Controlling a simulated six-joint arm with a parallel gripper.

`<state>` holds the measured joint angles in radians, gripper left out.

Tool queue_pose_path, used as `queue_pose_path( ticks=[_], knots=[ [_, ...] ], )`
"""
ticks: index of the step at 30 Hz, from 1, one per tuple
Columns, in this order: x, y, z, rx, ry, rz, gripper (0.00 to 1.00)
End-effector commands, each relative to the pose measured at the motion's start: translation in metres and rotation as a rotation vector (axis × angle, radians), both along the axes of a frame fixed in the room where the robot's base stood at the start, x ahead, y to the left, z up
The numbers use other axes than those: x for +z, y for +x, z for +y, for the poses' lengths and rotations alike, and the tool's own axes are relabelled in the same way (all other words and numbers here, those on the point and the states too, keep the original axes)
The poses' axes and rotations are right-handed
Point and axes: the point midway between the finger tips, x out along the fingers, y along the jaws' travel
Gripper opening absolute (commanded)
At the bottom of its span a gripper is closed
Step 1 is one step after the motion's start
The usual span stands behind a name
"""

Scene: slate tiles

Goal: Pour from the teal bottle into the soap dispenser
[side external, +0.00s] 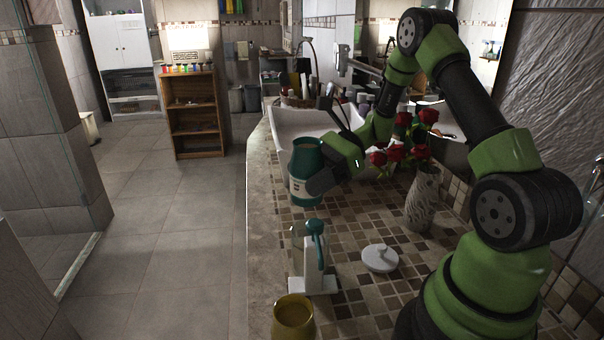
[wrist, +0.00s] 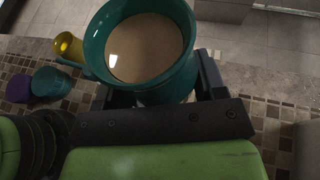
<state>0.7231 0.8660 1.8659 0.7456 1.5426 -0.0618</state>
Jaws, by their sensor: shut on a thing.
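The teal bottle (side external: 306,160) is a wide, open-topped vessel with a pale band, standing upright at the left side of the counter. In the wrist view the teal bottle (wrist: 180,82) shows pale beige liquid inside. My gripper (side external: 318,180) is shut on it from the right; its fingers (wrist: 155,92) lie on either side of the bottle. I cannot tell whether its base touches the counter. What looks like the soap dispenser (side external: 315,250), white and clear with a teal pump top, stands nearer the camera, apart from the bottle.
A yellow cup (side external: 293,318) stands at the front edge, and a white round lid (side external: 380,258) lies right of the dispenser. A patterned vase (side external: 423,200) with red roses stands close to my arm. A white sink (side external: 300,128) is behind. Tiled counter between is clear.

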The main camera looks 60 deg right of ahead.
Motion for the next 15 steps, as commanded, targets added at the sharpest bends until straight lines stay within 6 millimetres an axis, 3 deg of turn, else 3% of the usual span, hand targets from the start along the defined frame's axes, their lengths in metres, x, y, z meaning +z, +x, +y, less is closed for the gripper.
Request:
queue_pose_path(
  ticks=[15],
  knots=[
    [0.0055, 0.0059, -0.0052, -0.001, -0.091, -0.091, 0.32]
  ],
)
